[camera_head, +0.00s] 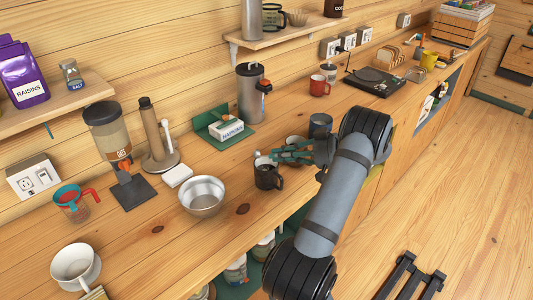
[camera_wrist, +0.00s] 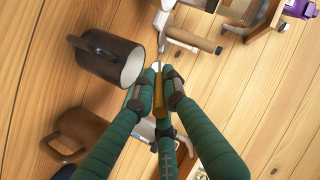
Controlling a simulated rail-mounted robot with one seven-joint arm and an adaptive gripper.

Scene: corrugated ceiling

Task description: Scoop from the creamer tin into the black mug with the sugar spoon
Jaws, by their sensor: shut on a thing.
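The black mug (camera_head: 268,178) stands upright on the wooden counter, and it shows at the upper left of the wrist view (camera_wrist: 98,57). My gripper (camera_head: 274,156) is just above and behind the mug's rim in the head view. In the wrist view its green fingers (camera_wrist: 159,84) are shut on a golden-brown handle (camera_wrist: 159,98), apparently the sugar spoon's. The spoon's bowl is hard to make out.
A brown mug (camera_wrist: 78,137) stands near the black mug. A metal bowl (camera_head: 202,196) is to the left on the counter. A napkin holder (camera_head: 224,128) and a tall grey flask (camera_head: 250,94) stand behind. Bare counter (camera_head: 160,240) lies front left.

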